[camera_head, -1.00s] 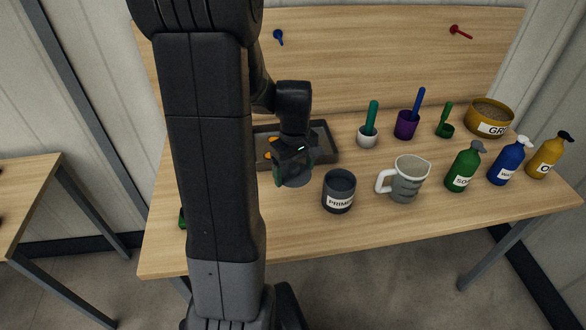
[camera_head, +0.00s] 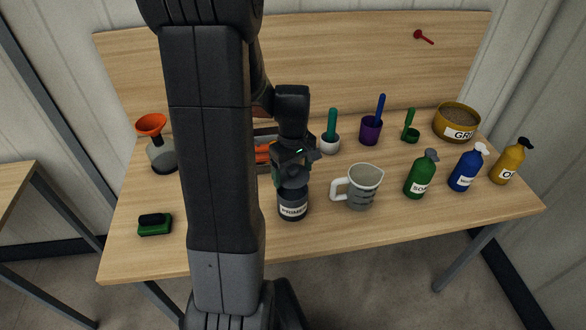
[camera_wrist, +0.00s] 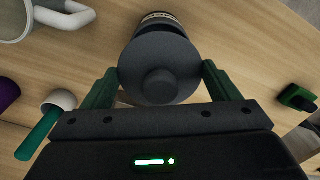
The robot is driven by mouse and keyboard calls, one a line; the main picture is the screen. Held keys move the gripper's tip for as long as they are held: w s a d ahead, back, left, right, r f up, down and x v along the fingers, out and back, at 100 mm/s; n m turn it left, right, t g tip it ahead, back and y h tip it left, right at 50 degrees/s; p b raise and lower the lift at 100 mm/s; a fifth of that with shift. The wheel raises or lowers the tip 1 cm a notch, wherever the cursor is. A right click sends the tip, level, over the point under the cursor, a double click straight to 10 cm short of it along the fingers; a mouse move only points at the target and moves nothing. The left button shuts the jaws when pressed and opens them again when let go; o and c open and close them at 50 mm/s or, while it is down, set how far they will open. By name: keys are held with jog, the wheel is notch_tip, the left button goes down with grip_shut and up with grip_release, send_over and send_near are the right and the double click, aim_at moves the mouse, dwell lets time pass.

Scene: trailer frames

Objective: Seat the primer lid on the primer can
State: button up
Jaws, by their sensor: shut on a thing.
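The primer can (camera_head: 293,210) stands upright on the wooden table, its label facing the front edge. My gripper (camera_wrist: 160,88) is shut on the primer lid (camera_wrist: 158,65), a dark grey disc with a round knob, held between green fingers. In the head view my gripper (camera_head: 292,168) is over the can, with the lid (camera_head: 293,184) at the can's top. In the wrist view the lid hides the can's mouth, and part of the can's label (camera_wrist: 160,17) shows beyond it. I cannot tell whether lid and rim touch.
A grey measuring jug (camera_head: 363,188) stands close right of the can. Further right are green (camera_head: 422,175), blue (camera_head: 467,169) and yellow (camera_head: 508,162) bottles. A tray (camera_head: 263,134) is partly hidden behind my arm. A green brush (camera_head: 155,224) lies at left; the front table strip is clear.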

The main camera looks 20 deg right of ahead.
jog(key=shift+f+b, duration=1.65)
jog(key=shift+f, duration=0.85)
jog(key=shift+f, duration=0.25)
jog(key=o, duration=0.9)
jog(key=shift+r, duration=0.1)
notch_tip(320, 180, up, 14)
jog(key=shift+f+b, duration=0.1)
jog(key=shift+b, duration=0.5)
jog(key=shift+f, duration=0.15)
notch_tip(320, 180, down, 14)
jog(key=shift+r+p, duration=0.2)
jog(key=shift+p, duration=0.25)
jog(key=shift+r, duration=0.15)
